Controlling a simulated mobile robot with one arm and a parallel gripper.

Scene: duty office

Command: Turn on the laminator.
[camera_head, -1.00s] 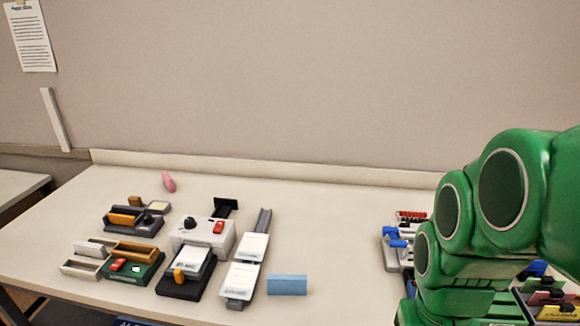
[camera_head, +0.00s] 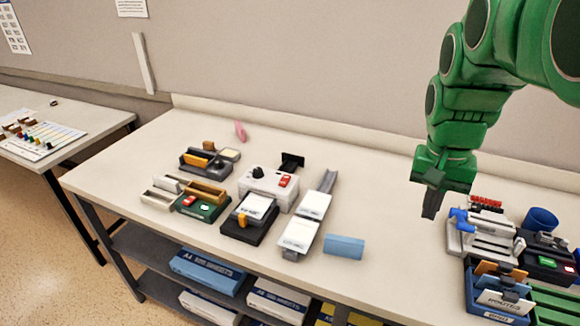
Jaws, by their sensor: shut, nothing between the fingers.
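The laminator appears to be the white box (camera_head: 254,187) left of the table's middle. It has a black knob (camera_head: 258,172) and a red switch (camera_head: 284,181) on top. A black piece sticks up behind it, and a black tray with a white card stands in front of it. The switch's position is too small to tell. My gripper (camera_head: 429,212) hangs from the green arm, pointing down, shut and empty. It is over the right part of the table, well to the right of the laminator and apart from it.
A grey feed strip with white cards (camera_head: 299,235) and a blue block (camera_head: 344,247) lie right of the laminator. A green-based device (camera_head: 208,212) and a dark tray (camera_head: 203,168) stand left. Blue-handled equipment (camera_head: 480,236) is near my gripper.

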